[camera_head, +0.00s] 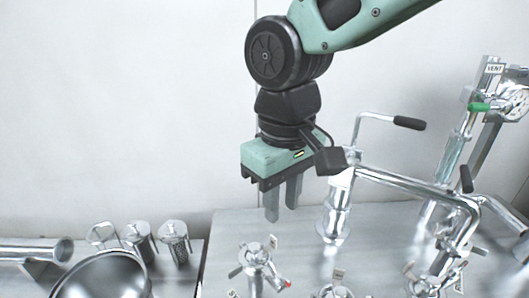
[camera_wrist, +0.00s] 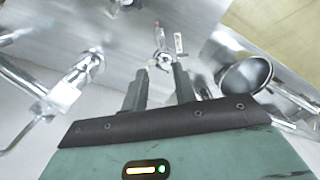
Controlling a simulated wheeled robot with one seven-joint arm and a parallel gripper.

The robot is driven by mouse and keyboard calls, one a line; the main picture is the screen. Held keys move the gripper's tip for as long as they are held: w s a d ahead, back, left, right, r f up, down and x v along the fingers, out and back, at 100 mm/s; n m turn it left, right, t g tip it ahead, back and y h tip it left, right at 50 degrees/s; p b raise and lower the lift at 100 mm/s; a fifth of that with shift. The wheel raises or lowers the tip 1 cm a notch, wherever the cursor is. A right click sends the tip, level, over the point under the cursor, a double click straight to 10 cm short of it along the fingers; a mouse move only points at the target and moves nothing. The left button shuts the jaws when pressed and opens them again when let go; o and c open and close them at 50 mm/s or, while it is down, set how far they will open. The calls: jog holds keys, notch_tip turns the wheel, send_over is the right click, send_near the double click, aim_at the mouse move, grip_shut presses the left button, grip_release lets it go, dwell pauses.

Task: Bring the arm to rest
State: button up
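My gripper (camera_head: 282,208) hangs in the air above the steel worktop (camera_head: 225,225), with its fingers pointing down. In the wrist view my gripper (camera_wrist: 158,73) shows two fingers apart with nothing between them. The fingers are clear of every object. A steel valve fitting (camera_head: 257,258) with a red-tipped lever stands on the worktop below the fingertips. It also shows beyond the fingers in the wrist view (camera_wrist: 162,58). My arm reaches in from the top right and bends down at the wrist.
A bent steel pipe assembly (camera_head: 400,183) with black handles rises right of my gripper. A steel bowl (camera_head: 100,275) and several perforated canisters (camera_head: 174,241) are at lower left. Open air lies left of my gripper.

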jog(key=s+d+f, duration=0.6)
jog(key=s+d, duration=0.2)
jog(key=s, duration=0.3)
jog(key=shift+d+f+n+y, duration=0.2)
jog(key=shift+f+n+y, duration=0.1)
jog(key=shift+f+n, duration=0.1)
jog(key=shift+s, duration=0.1)
